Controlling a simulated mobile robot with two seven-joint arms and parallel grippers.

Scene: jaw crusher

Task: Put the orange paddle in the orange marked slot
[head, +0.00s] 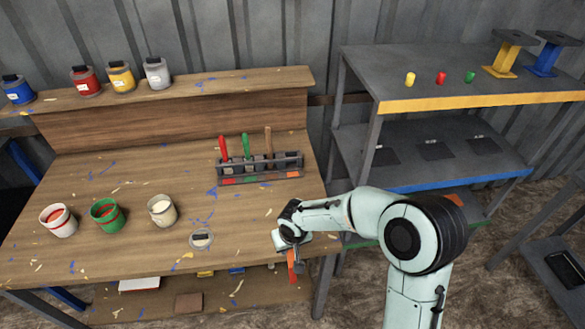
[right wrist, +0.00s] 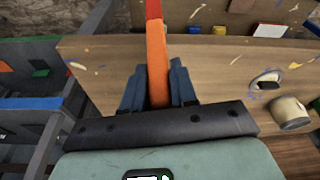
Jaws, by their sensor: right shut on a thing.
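The orange paddle (head: 291,266) hangs at the front right edge of the workbench in the head view, held by my right gripper (head: 295,250). In the right wrist view the fingers of my right gripper (right wrist: 158,88) are shut on both sides of the paddle's orange part (right wrist: 157,55); a red end (right wrist: 153,9) runs out at the top of the frame. A dark rack (head: 262,178) stands on the bench behind the gripper, with small coloured marks on its front, including an orange-red mark (head: 293,174) at the right end. My left gripper is not in view.
The rack holds a red (head: 222,146), a green (head: 246,146) and a brown-handled tool (head: 268,141). A grey shelf unit (head: 430,140) stands right of the bench.

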